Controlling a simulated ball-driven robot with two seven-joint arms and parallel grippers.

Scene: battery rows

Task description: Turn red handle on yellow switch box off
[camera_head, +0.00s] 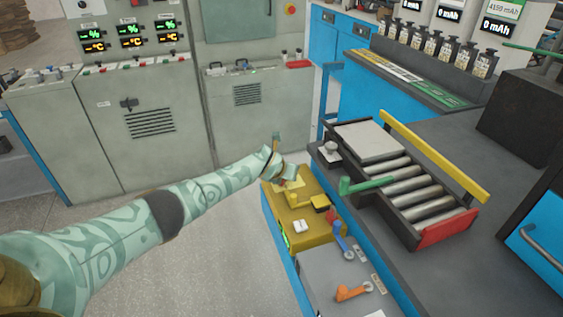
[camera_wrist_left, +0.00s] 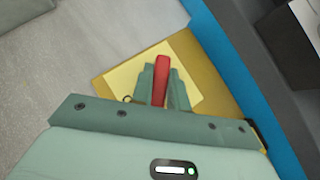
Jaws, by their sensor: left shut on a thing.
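The yellow switch box (camera_head: 318,236) stands at the near side of the dark counter in the head view, with a yellow lever and small white parts on top. My left arm reaches over its far end, with the left gripper (camera_head: 288,178) there. In the left wrist view, the red handle (camera_wrist_left: 162,68) sits between the two green fingers of my left gripper (camera_wrist_left: 161,80), which is shut on it. The handle's lower part is hidden by the fingers. Under it is a pale yellow plate (camera_wrist_left: 122,80) on the yellow box. My right gripper is not in view.
A grey box (camera_head: 325,280) with blue and orange (camera_head: 353,292) levers adjoins the yellow box. A roller conveyor (camera_head: 425,200) with a green lever (camera_head: 365,185) lies on the counter to the right. Grey control cabinets (camera_head: 150,125) stand behind. Open floor (camera_head: 225,240) lies left of the box.

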